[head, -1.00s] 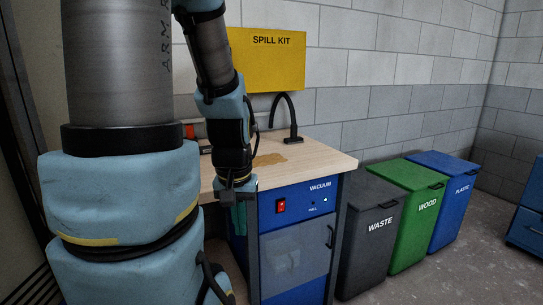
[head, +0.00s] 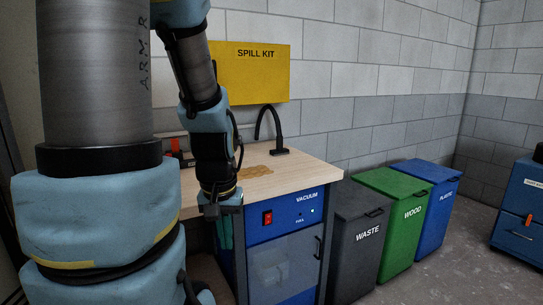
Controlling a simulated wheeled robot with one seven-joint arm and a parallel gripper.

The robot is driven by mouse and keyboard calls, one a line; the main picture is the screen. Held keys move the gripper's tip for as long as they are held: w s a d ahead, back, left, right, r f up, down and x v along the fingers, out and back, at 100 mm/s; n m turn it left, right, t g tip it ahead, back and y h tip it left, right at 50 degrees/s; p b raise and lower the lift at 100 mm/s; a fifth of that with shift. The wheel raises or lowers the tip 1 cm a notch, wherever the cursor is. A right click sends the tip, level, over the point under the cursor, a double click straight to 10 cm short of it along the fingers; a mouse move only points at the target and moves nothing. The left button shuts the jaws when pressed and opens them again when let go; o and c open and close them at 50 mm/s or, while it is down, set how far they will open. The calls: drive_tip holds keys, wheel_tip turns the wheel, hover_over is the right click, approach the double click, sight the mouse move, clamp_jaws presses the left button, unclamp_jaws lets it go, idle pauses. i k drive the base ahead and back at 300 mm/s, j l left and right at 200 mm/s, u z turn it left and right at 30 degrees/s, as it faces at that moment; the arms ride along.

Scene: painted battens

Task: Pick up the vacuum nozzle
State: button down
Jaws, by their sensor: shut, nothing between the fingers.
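The vacuum nozzle is a black flat-footed piece (head: 280,152) on the wooden top of the vacuum cabinet (head: 322,172), with a black hose (head: 258,117) arching up from it. It stands near the back of the top, below the yellow spill kit sign. My gripper (head: 224,240) hangs pointing down at the left front of the cabinet, lower than the top and apart from the nozzle. Its teal fingers are shut with nothing visible between them. My arm hides the left part of the top.
A patch of brown dust (head: 257,171) lies on the top before the nozzle. A red and black item (head: 175,148) is partly hidden behind my arm. Waste (head: 357,215), wood (head: 396,195) and plastic (head: 432,180) bins stand right of the cabinet. A blue drawer cabinet (head: 520,205) stands far right.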

sight(279, 150)
drive_tip(key=l+u, duration=0.15)
drive_tip(key=u, duration=0.8)
drive_tip(key=l+u, duration=0.3)
drive_tip(key=l, duration=0.15)
drive_tip(key=k+l+u, duration=0.1)
drive_tip(key=l+u, duration=0.15)
drive_tip(key=l, duration=0.15)
drive_tip(key=k+l+u, duration=0.15)
drive_tip(key=l+u, duration=0.15)
drive_tip(key=l, duration=0.15)
drive_tip(key=k+l+u, duration=0.15)
drive_tip(key=l+u, duration=0.15)
drive_tip(key=l, duration=0.1)
